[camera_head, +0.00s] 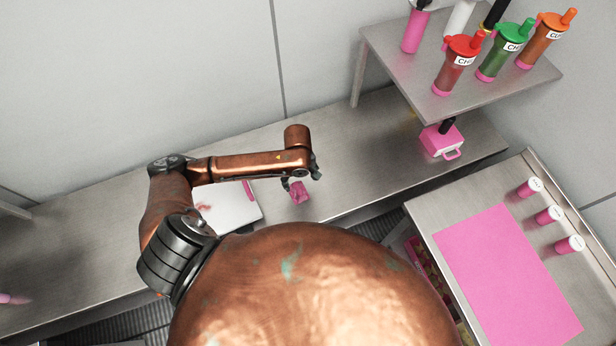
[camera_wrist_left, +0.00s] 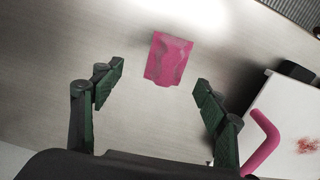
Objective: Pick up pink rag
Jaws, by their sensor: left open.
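In the left wrist view the rag (camera_wrist_left: 168,59) lies ahead of and between the two spread green-padded fingers of my left gripper (camera_wrist_left: 162,82). The fingers are open and empty, and do not touch the rag. My right gripper is not in view.
A white board (camera_head: 232,212) with a pink-handled tool (camera_head: 248,190) and a reddish smear lies left of the rag. A raised shelf (camera_head: 480,85) holds several bottles at right. A pink container (camera_head: 440,141) stands under it. A pink mat (camera_head: 505,270) covers the right table.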

